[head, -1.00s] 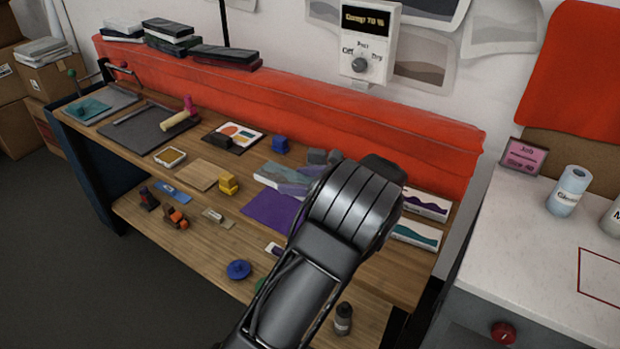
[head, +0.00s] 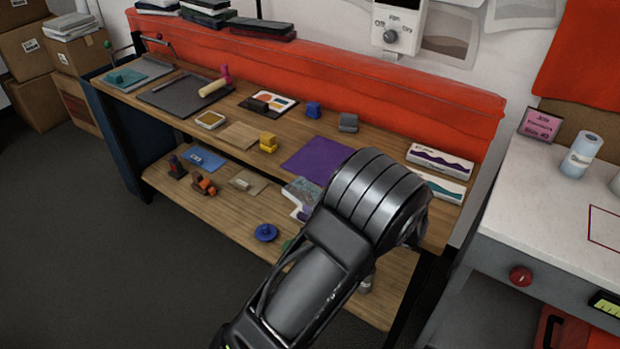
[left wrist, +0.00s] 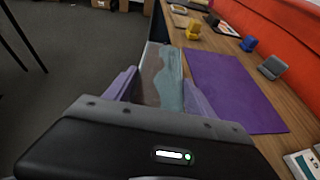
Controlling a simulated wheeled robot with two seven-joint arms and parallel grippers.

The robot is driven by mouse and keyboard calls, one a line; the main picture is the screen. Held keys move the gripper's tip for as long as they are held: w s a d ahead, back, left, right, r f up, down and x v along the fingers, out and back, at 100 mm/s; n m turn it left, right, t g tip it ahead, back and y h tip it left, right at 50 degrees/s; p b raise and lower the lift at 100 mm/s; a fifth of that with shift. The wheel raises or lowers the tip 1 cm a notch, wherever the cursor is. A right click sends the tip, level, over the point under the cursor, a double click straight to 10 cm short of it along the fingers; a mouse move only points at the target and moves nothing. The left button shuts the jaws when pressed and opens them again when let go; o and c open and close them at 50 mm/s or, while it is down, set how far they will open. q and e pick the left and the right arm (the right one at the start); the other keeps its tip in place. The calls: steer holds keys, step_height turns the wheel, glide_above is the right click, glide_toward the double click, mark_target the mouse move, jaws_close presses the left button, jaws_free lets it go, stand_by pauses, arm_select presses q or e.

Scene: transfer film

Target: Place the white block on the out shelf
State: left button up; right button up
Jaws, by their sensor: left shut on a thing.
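My left gripper (left wrist: 160,88) has its purple fingers on both sides of a flat white block (left wrist: 158,72), whose top has a wavy teal and brown print. In the head view the block (head: 301,193) shows just left of my black wrist, in front of the bench's front edge, with a white side. The wrist hides my fingers and part of the block there. The lower wooden shelf (head: 215,218) lies under the bench top; no label shows which shelf is the out shelf. My right gripper is not in view.
A purple sheet (head: 315,158), yellow block (head: 268,142), blue block (head: 313,110) and grey block (head: 348,122) are on the bench top. Two white boxes with wavy bands (head: 440,164) lie at its right. The lower shelf holds a blue disc (head: 266,232) and a blue card (head: 203,158).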

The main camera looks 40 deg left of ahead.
arm_select(q)
steer(key=s+d+f+m+t+h, duration=0.1)
steer(key=s+d+f+m+t, duration=0.1)
steer(key=d, duration=0.6)
steer(key=s+d+f+m+t+h, duration=0.2)
steer(key=s+d+f+m+t, duration=0.1)
steer(key=d, duration=0.5)
steer(key=shift+s+d+m+t, duration=0.35)
steer(key=shift+s+m+t, duration=0.25)
steer(key=shift+s+t, duration=0.25)
